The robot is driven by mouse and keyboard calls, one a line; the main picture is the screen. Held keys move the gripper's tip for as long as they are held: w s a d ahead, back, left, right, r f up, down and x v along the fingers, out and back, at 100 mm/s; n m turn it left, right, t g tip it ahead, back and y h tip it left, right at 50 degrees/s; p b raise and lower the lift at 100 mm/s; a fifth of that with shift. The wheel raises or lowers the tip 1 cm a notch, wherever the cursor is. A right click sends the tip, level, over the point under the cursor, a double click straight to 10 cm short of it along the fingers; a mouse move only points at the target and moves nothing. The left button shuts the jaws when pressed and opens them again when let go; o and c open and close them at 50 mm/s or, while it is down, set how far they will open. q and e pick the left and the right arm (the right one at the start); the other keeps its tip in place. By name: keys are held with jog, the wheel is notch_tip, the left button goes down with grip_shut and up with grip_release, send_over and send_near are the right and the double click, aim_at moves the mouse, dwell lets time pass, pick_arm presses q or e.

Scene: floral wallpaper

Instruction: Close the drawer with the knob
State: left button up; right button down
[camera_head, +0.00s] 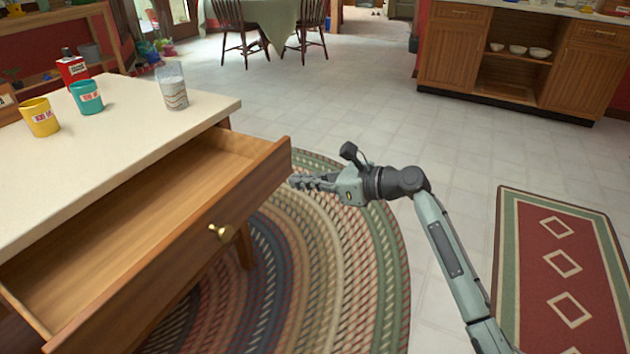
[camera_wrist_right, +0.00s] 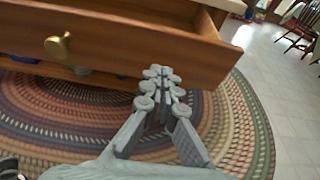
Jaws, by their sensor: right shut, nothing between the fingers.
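The wooden drawer (camera_head: 160,262) is pulled out from under a pale tabletop at the left of the head view, and its inside looks empty. A brass knob (camera_head: 221,231) sits on its front panel; the knob also shows in the right wrist view (camera_wrist_right: 58,46). My right gripper (camera_head: 292,182) is shut and empty, near the far right end of the drawer front. In the right wrist view its fingertips (camera_wrist_right: 159,72) overlap the panel's lower edge, right of the knob; I cannot tell whether they touch it. My left gripper is not in view.
A yellow mug (camera_head: 40,118), a teal mug (camera_head: 87,97), a glass (camera_head: 172,88) and a red tin (camera_head: 72,70) stand on the tabletop (camera_head: 130,125). A round braided rug (camera_head: 340,270) lies below.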

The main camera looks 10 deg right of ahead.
aim_at(259, 175)
jog(key=x, duration=0.6)
jog(key=shift+w+a+r, duration=0.15)
jog(key=shift+a+r, duration=0.1)
jog(key=shift+r, duration=0.05)
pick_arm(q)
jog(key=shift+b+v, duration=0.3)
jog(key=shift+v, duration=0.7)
pick_arm(e)
jog(key=shift+w+a, duration=0.45)
jog(key=shift+a, duration=0.15)
